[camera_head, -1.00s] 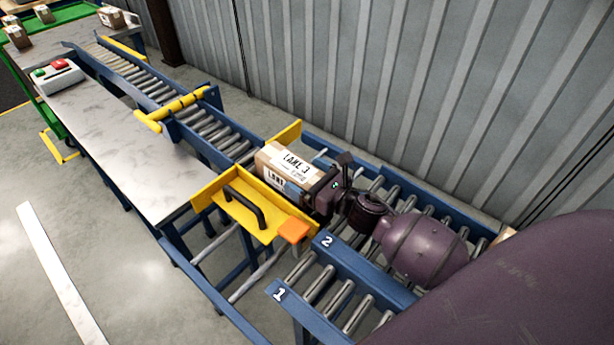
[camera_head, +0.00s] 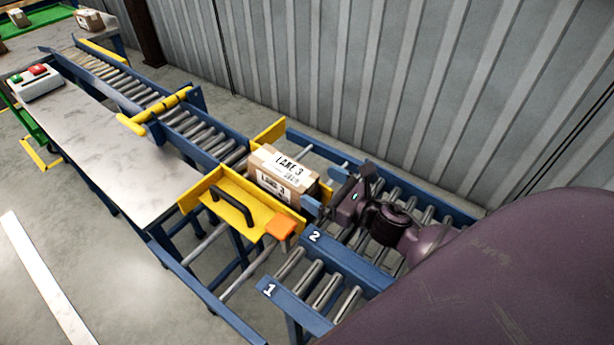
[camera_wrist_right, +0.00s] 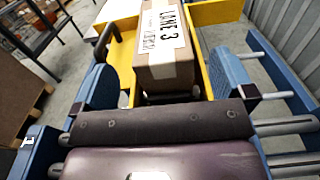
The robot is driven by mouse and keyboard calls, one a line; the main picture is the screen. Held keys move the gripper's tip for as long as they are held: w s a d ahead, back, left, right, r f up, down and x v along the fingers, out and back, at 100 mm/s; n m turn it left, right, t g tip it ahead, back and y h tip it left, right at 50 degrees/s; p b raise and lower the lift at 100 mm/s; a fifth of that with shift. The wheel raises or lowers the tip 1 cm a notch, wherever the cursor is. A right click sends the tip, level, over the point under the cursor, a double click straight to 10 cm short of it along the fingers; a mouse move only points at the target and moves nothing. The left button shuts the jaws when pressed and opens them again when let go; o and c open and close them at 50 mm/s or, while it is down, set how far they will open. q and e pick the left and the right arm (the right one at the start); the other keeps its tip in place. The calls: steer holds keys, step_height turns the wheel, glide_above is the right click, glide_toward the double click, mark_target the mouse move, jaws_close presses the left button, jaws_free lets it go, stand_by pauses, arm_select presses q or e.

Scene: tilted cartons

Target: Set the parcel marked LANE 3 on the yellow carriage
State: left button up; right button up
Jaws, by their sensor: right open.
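The brown parcel marked LANE 3 (camera_head: 283,172) sits on the yellow carriage (camera_head: 232,196), between its yellow side walls. Its white label faces up and over one side. In the right wrist view the parcel (camera_wrist_right: 166,68) stands just ahead of the jaws, with the carriage's yellow wall (camera_wrist_right: 215,13) behind it. My right gripper (camera_head: 325,190) is open at the parcel's near end, on the lane side. Its blue fingers are spread wide, with no grip on the parcel. My left gripper is not in view.
Roller lanes numbered 1 (camera_head: 270,289) and 2 (camera_head: 314,237) lie on the near side of the carriage. A roller conveyor (camera_head: 190,125) with a yellow bar runs up beyond it. A grey table (camera_head: 110,150) with a button box (camera_head: 35,83) stands left; a corrugated wall rises right.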

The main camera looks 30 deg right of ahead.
steer(key=shift+v, duration=1.65)
